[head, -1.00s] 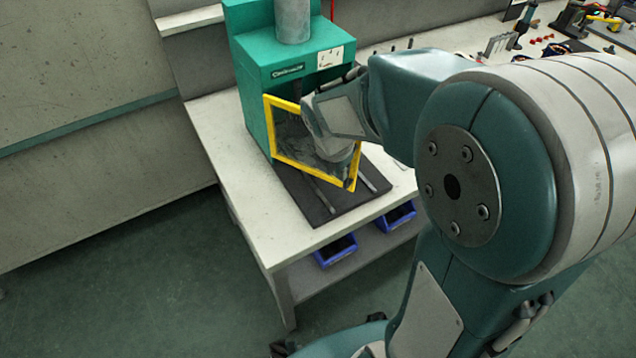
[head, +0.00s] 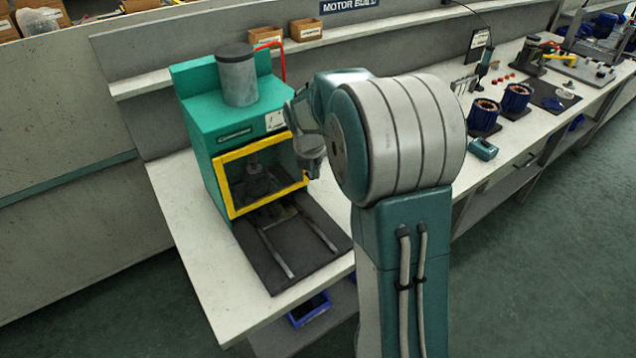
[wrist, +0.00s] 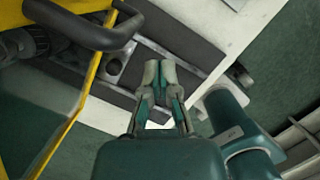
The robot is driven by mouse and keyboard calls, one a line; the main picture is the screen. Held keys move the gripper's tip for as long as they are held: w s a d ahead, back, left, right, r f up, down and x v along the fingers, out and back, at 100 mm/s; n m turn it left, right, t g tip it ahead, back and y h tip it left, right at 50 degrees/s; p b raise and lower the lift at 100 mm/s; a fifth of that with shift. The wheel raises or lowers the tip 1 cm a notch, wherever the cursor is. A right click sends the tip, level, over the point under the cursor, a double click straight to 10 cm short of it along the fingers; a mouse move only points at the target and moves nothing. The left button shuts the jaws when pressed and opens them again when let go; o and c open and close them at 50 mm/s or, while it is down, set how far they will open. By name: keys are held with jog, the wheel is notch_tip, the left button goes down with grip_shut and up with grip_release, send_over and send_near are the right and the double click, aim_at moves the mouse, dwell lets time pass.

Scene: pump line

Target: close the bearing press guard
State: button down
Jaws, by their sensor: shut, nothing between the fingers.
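The bearing press (head: 205,120) is a green cabinet with a grey cylinder on top. Its guard, a clear panel in a yellow frame (head: 268,202), lies across the press front and looks flush or nearly so; any small gap at its right edge is hard to tell. In the wrist view the yellow frame (wrist: 76,108) and a dark handle bar (wrist: 85,32) are at the left. My gripper (wrist: 159,72) is shut and empty, to the right of the handle and apart from it in the picture. In the head view my wrist is beside the guard's right edge, and the fingers are hidden.
A dark mat with two metal rails (head: 278,250) lies in front of the press on the white bench (head: 190,270). Blue motor parts (head: 484,115) stand farther right on the bench. A blue bin (head: 308,308) is below. Cardboard boxes (head: 305,29) sit on the back shelf.

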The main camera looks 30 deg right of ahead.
jog(key=w+d, duration=0.2)
jog(key=w, duration=0.1)
jog(key=shift+a, duration=0.1)
dwell(0.5)
